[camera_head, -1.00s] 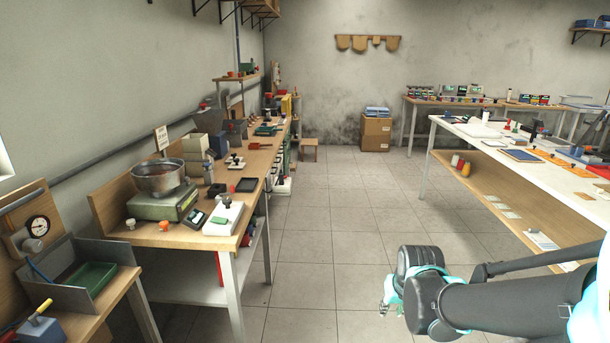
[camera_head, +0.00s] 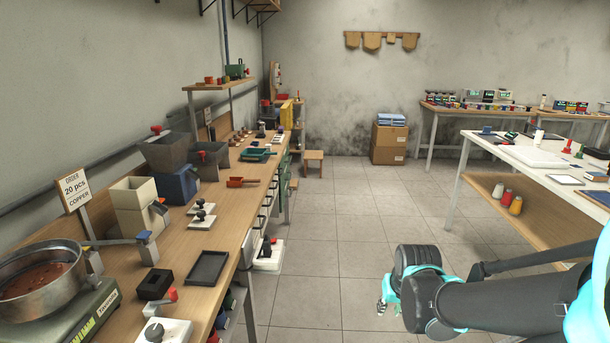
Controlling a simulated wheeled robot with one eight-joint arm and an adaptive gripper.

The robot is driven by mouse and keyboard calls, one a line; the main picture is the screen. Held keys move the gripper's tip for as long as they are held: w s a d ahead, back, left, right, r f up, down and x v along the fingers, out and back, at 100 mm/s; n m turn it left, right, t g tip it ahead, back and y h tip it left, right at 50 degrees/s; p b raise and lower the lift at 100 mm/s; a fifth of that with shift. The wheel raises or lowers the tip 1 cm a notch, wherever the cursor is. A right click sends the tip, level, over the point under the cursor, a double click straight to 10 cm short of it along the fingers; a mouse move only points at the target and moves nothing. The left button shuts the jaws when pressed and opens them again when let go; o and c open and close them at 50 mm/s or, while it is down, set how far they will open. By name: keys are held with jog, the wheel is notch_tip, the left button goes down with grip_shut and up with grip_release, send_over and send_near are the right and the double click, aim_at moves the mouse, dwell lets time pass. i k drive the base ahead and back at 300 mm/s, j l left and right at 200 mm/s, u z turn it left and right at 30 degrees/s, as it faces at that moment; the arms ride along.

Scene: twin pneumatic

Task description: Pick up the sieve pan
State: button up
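A round grey metal pan (camera_head: 68,282) with small copper-coloured pieces in it sits on a green base at the lower left of the workbench. I cannot tell for sure whether it is the sieve pan. An orange scoop-like pan (camera_head: 242,182) and a teal tray (camera_head: 258,154) lie farther along the same bench. My gripper (camera_head: 383,305) hangs over the floor at the lower middle, right of the bench and well apart from these things. Its fingers are small and partly hidden by my wrist, so their opening is unclear. I see nothing held in it.
A white table (camera_head: 500,148) stands on the right. The tiled floor (camera_head: 340,230) between is clear. Boxes (camera_head: 388,143) and a stool (camera_head: 314,158) stand at the back.

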aim_at(254, 154)
jog(key=i, duration=1.9)
